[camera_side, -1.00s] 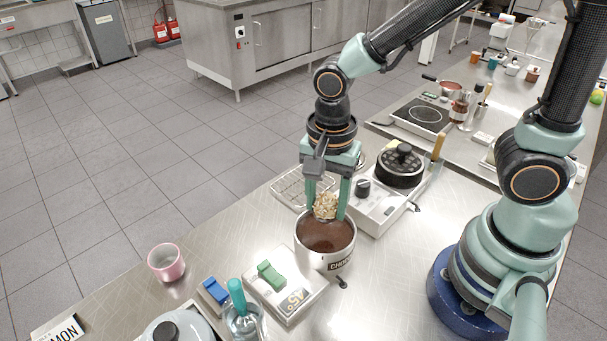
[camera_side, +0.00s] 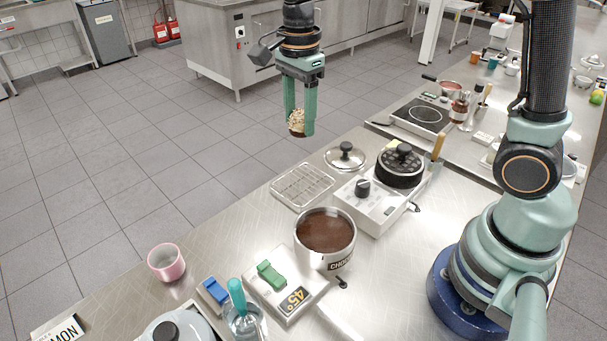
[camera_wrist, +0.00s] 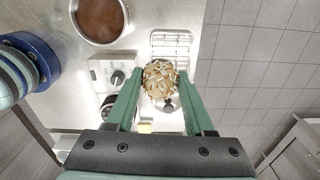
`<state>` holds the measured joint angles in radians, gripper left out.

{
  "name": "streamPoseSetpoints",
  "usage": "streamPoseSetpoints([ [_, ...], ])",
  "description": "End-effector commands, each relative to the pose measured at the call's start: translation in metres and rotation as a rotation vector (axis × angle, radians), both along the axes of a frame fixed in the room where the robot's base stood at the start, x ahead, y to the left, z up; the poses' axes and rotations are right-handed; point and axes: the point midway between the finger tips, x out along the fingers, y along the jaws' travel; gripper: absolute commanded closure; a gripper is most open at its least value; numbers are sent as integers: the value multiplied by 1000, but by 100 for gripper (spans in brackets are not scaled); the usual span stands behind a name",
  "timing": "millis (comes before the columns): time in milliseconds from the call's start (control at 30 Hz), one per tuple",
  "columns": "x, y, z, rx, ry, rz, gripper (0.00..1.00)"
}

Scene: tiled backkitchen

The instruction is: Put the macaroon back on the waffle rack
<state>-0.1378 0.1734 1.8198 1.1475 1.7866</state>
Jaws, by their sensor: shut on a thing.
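My gripper (camera_side: 300,118) is shut on the macaroon (camera_side: 297,119), a pale, flaky lump with a dark brown underside. It is held high, well above the worktop. In the wrist view the macaroon (camera_wrist: 159,80) sits between the green fingers and hides part of what lies below. The waffle rack (camera_side: 302,186), a wire grid, lies empty on the steel worktop, below the gripper in the side view. Part of the rack (camera_wrist: 171,43) shows beyond the macaroon in the wrist view. The pot of brown chocolate (camera_side: 326,233) stands nearer the camera than the rack.
A silver lid (camera_side: 345,156) lies behind the rack.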

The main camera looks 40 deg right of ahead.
Motion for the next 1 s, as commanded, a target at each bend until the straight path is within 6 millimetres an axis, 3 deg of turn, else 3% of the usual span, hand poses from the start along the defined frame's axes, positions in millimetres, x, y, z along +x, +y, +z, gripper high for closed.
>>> streamPoseSetpoints([
  [200, 26, -30, 24, 0, 0, -123, 99],
  [367, 31, -36, 21, -1, 3, -148, 99],
  [1000, 30, -36, -120, -1, 4, -147, 99],
])
